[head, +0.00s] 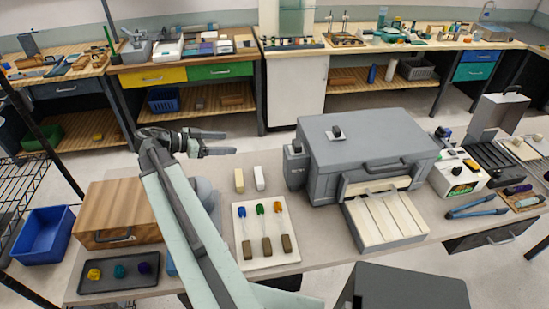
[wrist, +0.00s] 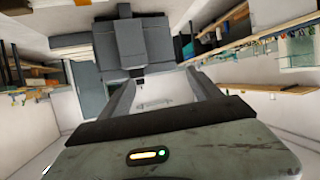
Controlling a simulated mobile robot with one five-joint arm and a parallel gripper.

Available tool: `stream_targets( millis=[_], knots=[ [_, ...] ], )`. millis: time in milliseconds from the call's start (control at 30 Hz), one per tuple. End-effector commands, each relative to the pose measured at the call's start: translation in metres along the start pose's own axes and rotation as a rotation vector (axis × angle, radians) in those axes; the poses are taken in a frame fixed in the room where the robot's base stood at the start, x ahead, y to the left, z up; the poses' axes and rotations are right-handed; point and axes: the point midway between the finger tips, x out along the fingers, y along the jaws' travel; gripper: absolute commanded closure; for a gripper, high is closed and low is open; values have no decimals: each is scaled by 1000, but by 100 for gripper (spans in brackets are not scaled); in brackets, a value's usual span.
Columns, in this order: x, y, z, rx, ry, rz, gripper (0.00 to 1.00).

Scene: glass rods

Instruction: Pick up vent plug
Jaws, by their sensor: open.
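My gripper (head: 229,143) is raised above the table's back left part, its fingers pointing right. It is open with nothing between the fingers; they also show, apart, in the wrist view (wrist: 162,88). A grey kiln-like box (head: 365,150) stands to its right. A small dark plug-like knob (head: 336,131) sits upright on the box's top, right of my gripper and apart from it. A similar dark knob (head: 296,147) sits on the small unit at the box's left side. I cannot tell for sure which knob is the vent plug.
A white board (head: 267,262) with coloured rods lies in front of my gripper. A wooden box (head: 120,205) and a dark tray (head: 112,285) stand at the left. A pale slatted tray (head: 385,222) extends from the grey box. Blue-handled tongs (head: 478,207) lie at the right.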

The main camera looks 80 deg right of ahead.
Motion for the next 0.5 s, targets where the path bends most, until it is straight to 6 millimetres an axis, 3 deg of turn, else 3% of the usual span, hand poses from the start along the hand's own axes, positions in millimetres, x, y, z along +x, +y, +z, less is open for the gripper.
stream_targets(
  millis=[33, 100, 200, 300, 500],
  knots=[
    [47, 13, -10, 49, 30, 77, 27],
    [91, 31, -27, 93, 61, 156, 27],
    [133, 54, -41, 125, 77, 235, 27],
    [153, 67, -47, 137, 78, 273, 27],
    [161, 71, -49, 139, 77, 283, 27]
  ],
)
